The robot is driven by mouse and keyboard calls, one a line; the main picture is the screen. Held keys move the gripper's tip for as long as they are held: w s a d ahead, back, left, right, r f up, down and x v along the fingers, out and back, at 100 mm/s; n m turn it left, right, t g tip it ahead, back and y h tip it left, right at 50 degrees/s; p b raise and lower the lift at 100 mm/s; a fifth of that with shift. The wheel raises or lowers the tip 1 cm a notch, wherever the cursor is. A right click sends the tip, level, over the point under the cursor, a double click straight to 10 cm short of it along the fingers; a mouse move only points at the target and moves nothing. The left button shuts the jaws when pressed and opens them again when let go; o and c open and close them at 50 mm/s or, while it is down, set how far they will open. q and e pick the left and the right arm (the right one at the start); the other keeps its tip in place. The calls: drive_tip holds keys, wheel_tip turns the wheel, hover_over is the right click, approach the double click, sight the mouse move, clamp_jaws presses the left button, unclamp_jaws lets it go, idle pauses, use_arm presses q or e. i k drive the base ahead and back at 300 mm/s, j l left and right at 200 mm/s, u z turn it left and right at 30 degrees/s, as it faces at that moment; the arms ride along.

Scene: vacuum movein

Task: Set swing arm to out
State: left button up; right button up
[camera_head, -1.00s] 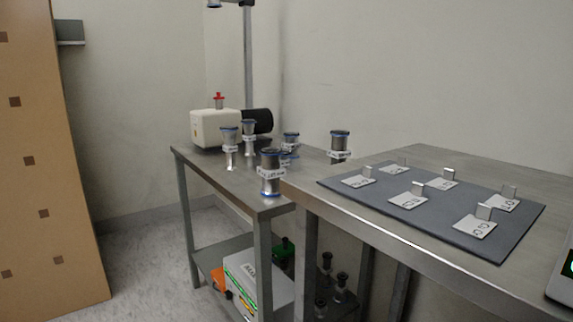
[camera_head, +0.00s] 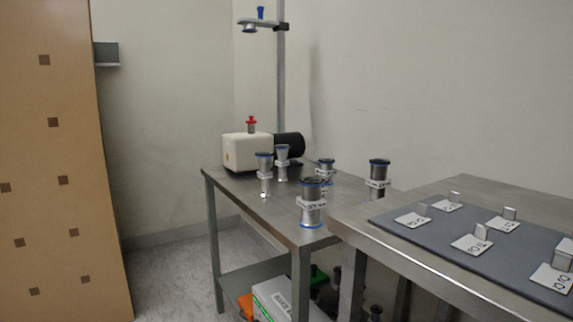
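The swing arm (camera_head: 259,24) is a short grey bar near the top of a tall metal post (camera_head: 281,90) at the back of the far steel table. It reaches left from the post. A blue-topped fitting (camera_head: 260,14) sits on it, with a blue-ringed end (camera_head: 250,29) below the bar. A white pump (camera_head: 247,152) with a red-capped port (camera_head: 251,123) and a black motor end (camera_head: 289,146) stands on the table under it. Neither of my grippers is in view.
Several metal flanged fittings (camera_head: 312,204) with labels stand on the far table (camera_head: 265,212). The nearer table (camera_head: 420,262) at right carries a dark mat (camera_head: 443,247) with labelled plates. A brown panel (camera_head: 60,180) stands at left. Floor (camera_head: 180,270) is clear between them.

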sight(249, 24)
drive_tip(key=i+j+z, duration=0.15)
drive_tip(key=j, duration=0.2)
drive_tip(key=i+j+z, duration=0.1)
drive_tip(key=j, duration=0.3)
drive_tip(key=i+j+z, duration=0.15)
drive_tip(key=i+j, duration=0.3)
drive_tip(key=i, duration=0.2)
drive_tip(key=k, duration=0.35)
drive_tip(key=l, duration=0.5)
drive_tip(key=k+l, duration=0.15)
drive_tip(key=l, duration=0.35)
